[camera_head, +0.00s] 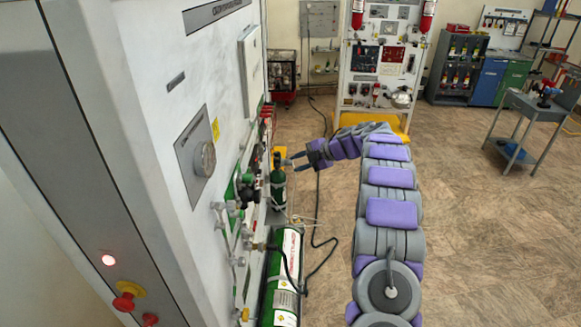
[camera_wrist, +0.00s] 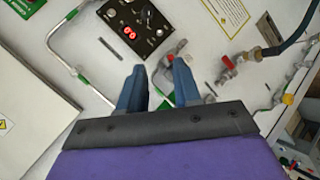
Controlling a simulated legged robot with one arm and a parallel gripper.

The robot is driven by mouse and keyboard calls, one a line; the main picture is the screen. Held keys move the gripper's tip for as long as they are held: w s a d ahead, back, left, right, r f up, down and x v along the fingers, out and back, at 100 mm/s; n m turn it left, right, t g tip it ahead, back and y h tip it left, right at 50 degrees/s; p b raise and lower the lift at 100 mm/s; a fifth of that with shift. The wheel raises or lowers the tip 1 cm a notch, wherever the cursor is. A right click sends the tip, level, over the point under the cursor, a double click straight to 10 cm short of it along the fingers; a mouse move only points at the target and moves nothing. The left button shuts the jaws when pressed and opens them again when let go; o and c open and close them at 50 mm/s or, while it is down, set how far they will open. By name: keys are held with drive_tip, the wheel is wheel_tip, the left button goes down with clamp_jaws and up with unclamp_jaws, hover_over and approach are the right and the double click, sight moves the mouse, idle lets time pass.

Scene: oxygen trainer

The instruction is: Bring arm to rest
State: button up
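My arm, grey with purple pads, reaches forward from the bottom of the head view and bends left toward the white trainer panel (camera_head: 150,90). My gripper (camera_head: 286,164) is close to the panel, near a small dark green cylinder (camera_head: 278,190). In the wrist view my gripper (camera_wrist: 160,78) shows two blue fingers with a gap between them and nothing held. I cannot tell whether the fingertips touch the panel.
A large green and white cylinder (camera_head: 284,265) stands low by the panel, with hoses and valves around it. Red-handled valves (camera_wrist: 228,68) and pipes lie right of the fingers. A second panel (camera_head: 380,65) and a grey cart (camera_head: 530,108) stand farther back. The floor (camera_head: 490,230) at right is clear.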

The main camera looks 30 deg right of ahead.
drive_tip(key=shift+s+d+r, duration=0.15)
drive_tip(key=shift+s+d, duration=0.05)
drive_tip(key=shift+w+r, duration=0.1)
idle(0.4)
